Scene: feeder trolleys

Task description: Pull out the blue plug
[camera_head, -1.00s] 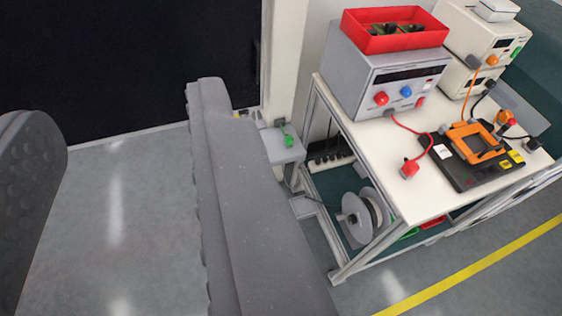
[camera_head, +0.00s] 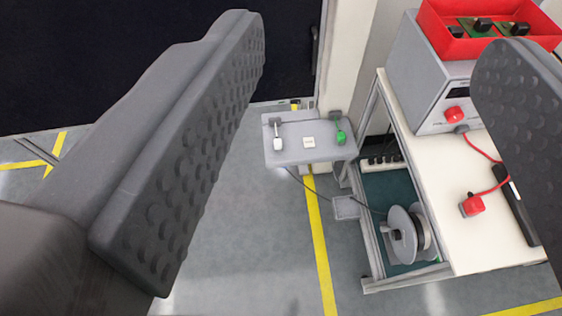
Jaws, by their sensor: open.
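My gripper (camera_head: 375,50) is open and empty, with one large grey ribbed finger at left and the other at the right edge. No blue plug is visible now; the right finger hides the part of the instrument front where a blue one sat beside the red one earlier. The grey instrument (camera_head: 414,75) stands on the bench at upper right, beyond the fingers. A red plug (camera_head: 457,115) sits in its front, with a red lead running down to a red connector (camera_head: 473,205) on the bench top.
A red bin (camera_head: 445,38) with dark parts sits on the instrument. A small grey shelf (camera_head: 310,130) carries a white piece (camera_head: 278,143) and a green piece (camera_head: 341,137). A cable reel (camera_head: 402,235) is under the white bench (camera_head: 485,245). Floor at centre is clear.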

